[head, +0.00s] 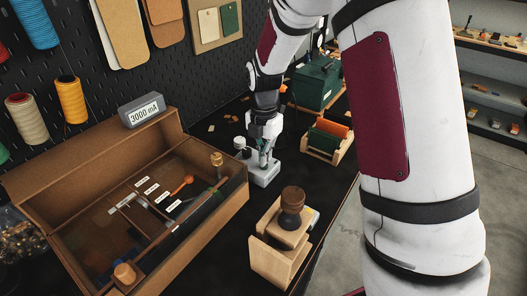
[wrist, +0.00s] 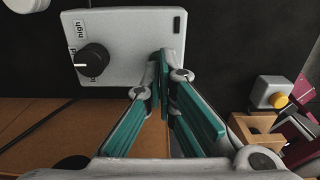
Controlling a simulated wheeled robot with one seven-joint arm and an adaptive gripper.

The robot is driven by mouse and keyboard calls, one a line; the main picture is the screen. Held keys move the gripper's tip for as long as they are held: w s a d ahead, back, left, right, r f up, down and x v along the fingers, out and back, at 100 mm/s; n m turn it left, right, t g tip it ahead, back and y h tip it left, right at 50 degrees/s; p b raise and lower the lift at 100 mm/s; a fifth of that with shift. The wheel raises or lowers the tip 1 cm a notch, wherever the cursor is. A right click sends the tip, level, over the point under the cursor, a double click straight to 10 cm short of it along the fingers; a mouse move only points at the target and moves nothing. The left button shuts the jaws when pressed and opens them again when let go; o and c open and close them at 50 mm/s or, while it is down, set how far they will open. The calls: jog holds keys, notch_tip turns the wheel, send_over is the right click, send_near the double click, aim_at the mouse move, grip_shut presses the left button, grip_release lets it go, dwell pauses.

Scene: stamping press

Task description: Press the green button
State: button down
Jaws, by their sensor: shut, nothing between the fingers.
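A white control box (head: 265,175) stands on the dark bench beside the wooden case. In the wrist view the white box (wrist: 125,38) fills the top left, with a black knob (wrist: 93,60) labelled "high" on its left part and a small dark slot at its upper right. My gripper (head: 263,161) is over the box in the head view. In the wrist view my gripper (wrist: 163,58) has its teal-padded fingers shut and empty, with the tips at the box's lower right part. No green button shows; the fingers cover part of the box. I cannot tell whether the tips touch it.
A wooden stamp stand (head: 273,262) is in front. A card holder (head: 327,140) and green box (head: 316,85) stand behind. A yellow button (wrist: 279,100) shows right in the wrist view.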

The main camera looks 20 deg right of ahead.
jog(key=shift+f, duration=0.15)
jog(key=shift+f, duration=0.65)
jog(key=shift+r, duration=0.2)
notch_tip(320, 180, up, 9)
jog(key=p, duration=0.2)
jog(key=shift+r+p, duration=0.15)
jog(key=shift+p, duration=0.2)
dwell(1.1)
dwell(0.9)
